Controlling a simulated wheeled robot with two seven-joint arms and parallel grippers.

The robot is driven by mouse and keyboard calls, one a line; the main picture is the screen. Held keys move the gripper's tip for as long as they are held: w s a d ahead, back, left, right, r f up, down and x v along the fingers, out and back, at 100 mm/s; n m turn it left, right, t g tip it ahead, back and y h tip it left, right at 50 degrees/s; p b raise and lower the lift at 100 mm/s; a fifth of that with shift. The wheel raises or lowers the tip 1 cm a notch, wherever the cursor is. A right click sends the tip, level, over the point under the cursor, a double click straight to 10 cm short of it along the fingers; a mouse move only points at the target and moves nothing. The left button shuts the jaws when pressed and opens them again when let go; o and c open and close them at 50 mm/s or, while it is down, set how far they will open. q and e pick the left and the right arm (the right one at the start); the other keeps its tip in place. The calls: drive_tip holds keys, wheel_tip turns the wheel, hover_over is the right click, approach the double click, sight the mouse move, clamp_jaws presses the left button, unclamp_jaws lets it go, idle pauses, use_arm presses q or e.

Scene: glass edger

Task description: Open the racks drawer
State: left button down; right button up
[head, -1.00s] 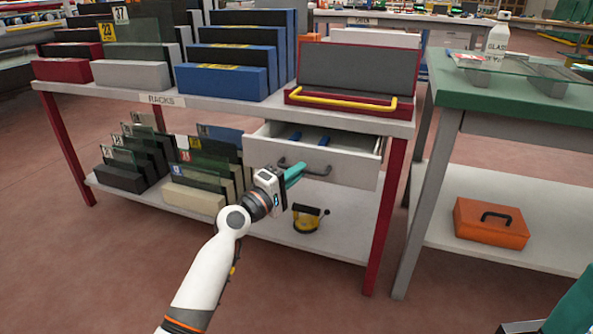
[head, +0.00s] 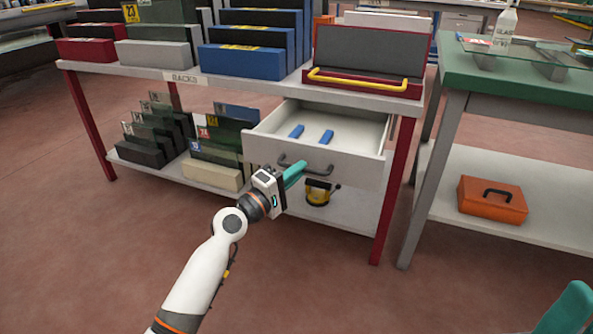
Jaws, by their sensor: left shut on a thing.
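The racks drawer (head: 345,163) is a pale grey drawer under the racks table's top at its right end. It is pulled well out, and two blue items (head: 297,131) lie on its floor. Its dark bar handle (head: 318,170) runs across the front. My left gripper (head: 296,174), with teal fingers, is shut on the handle's left part; the fingers hide some of it. In the bottom right corner a teal piece (head: 572,308) of my right gripper shows, cut by the frame edge, so its opening is unclear.
The racks table (head: 232,85) carries blue, grey and red stepped racks and a red case with a yellow handle (head: 365,81). A yellow-and-black tool (head: 318,192) sits on the lower shelf. An orange toolbox (head: 492,199) is on the right bench's shelf. The floor in front is clear.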

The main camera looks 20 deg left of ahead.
use_arm(q)
drive_tip(key=c, duration=1.5)
unclamp_jaws()
drive_tip(key=v, duration=1.2)
